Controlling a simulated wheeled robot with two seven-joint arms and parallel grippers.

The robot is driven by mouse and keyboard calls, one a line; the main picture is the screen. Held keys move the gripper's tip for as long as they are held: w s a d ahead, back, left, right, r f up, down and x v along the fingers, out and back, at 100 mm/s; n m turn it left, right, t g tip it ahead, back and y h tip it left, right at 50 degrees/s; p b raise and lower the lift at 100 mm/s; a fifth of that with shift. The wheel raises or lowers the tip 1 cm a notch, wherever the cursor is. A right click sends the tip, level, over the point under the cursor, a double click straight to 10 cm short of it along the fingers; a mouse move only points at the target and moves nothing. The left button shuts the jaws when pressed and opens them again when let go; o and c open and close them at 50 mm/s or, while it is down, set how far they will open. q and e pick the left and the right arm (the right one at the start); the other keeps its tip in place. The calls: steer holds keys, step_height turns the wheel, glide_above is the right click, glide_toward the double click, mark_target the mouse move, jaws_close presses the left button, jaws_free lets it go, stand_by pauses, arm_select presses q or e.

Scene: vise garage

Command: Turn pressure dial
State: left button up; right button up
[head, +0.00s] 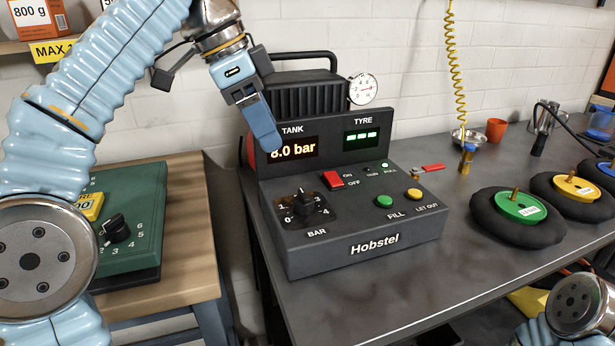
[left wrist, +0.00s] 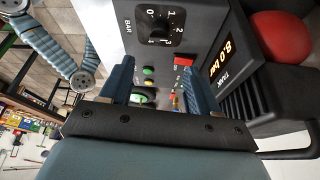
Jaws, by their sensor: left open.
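The pressure dial (head: 303,202) is a black knob marked BAR, with a scale from 0 to 4, on the sloped front panel of the dark Hobstel compressor unit (head: 345,262). Its exact pointer setting is too small to read surely. The dial also shows in the left wrist view (left wrist: 159,30), at the top, beyond the fingertips. My left gripper (head: 266,138) is open and empty, in front of the TANK display, above and behind the dial, not touching it. In the left wrist view its two blue fingers (left wrist: 160,80) stand well apart. My right gripper is out of view.
The TANK display (head: 292,149) reads 8.0 bar; the TYRE display (head: 361,136) shows green dashes. A red switch (head: 333,180), green button (head: 384,201) and yellow button (head: 414,195) share the panel. Wheels (head: 518,216) lie right. A green box with another knob (head: 117,228) stands left.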

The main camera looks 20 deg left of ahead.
mark_target(301, 194)
arm_select(q)
steer(key=b+x, duration=0.4)
steer(key=x, duration=0.9)
steer(key=shift+s+d+f, duration=0.1)
steer(key=shift+f, duration=0.1)
steer(key=c, duration=1)
steer(key=shift+n, duration=0.3)
steer(key=shift+s+r+n+t+y+p, duration=0.1)
steer(key=shift+n+t+y+p, duration=0.3)
steer(key=shift+n, duration=0.8)
steer(key=shift+d+n+t+y+p, duration=0.1)
steer(key=shift+n+t+y+p, duration=0.3)
steer(key=shift+n, duration=1)
